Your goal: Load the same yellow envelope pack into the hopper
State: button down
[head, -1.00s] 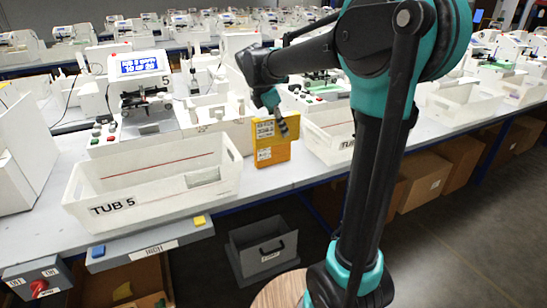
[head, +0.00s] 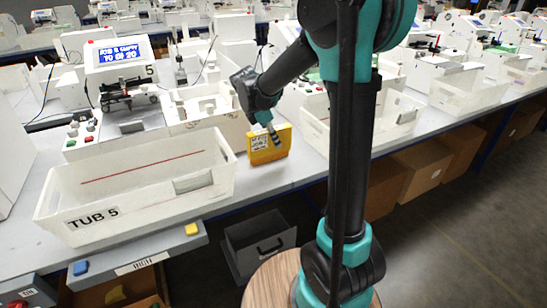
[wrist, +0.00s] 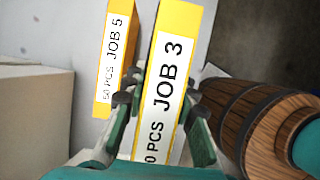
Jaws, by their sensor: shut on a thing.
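My gripper (wrist: 158,108) is shut on a yellow envelope pack (wrist: 176,48) with a white label reading "JOB 3". Its fingers press on both sides of that pack. A second yellow pack (wrist: 116,52), labelled "JOB 5" and "50 PCS", stands just left of it on the grey bench. In the head view my gripper (head: 273,133) is at the yellow packs (head: 262,157), right of station 5. There I cannot tell one pack from the other. A white open-topped unit (head: 205,110) on station 5 may be the hopper; its inside is not clear.
The long white TUB 5 (head: 135,205) stands at the front of the bench, left of the packs. Station 5's screen (head: 122,53) is lit blue. Another white tub (head: 395,125) is to the right, partly behind my arm. A grey bin (head: 258,243) is below the bench.

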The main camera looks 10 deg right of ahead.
jog(key=shift+f, duration=4)
jog(key=shift+f, duration=0.1)
jog(key=c, duration=1.2)
grip_release()
